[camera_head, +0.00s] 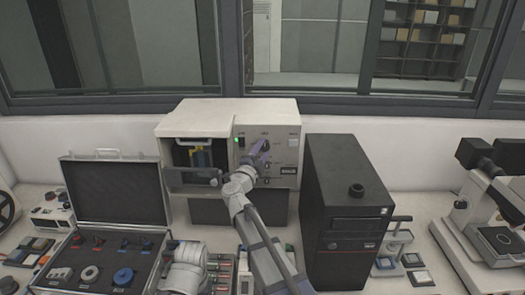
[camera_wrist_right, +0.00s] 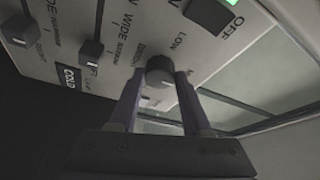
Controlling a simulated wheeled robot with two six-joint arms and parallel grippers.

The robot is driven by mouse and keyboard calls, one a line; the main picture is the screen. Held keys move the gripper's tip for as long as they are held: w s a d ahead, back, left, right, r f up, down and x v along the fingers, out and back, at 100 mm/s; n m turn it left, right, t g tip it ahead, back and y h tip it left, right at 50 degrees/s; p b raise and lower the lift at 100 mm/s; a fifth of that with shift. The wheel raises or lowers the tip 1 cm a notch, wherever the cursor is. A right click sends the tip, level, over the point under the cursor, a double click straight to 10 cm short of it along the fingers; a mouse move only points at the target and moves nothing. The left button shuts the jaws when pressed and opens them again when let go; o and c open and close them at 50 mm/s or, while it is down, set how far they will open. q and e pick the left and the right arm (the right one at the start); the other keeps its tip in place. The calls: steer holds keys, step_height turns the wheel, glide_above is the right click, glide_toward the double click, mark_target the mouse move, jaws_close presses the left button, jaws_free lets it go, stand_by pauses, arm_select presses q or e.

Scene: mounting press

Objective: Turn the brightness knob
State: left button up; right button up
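The brightness knob (camera_wrist_right: 160,70) is a short dark round knob on the light control panel (camera_wrist_right: 100,45), beside printed words such as "LOW". My right gripper (camera_wrist_right: 160,82) has one finger on each side of this knob, and both fingertips appear to touch it.
A green-lit switch (camera_wrist_right: 211,12) and two square dark knobs (camera_wrist_right: 91,52) sit near the knob. A black computer tower (camera_head: 340,180) stands close right of my right arm. An open case (camera_head: 118,195) lies at left, a microscope (camera_head: 490,205) at right.

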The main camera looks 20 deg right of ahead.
steer(key=o, duration=0.4)
steer(key=shift+s, duration=0.1)
steer(key=b+v, duration=0.1)
steer(key=v, duration=0.6)
steer(key=shift+s+a, duration=0.2)
steer(key=shift+s, duration=0.05)
steer(key=shift+f, duration=0.15)
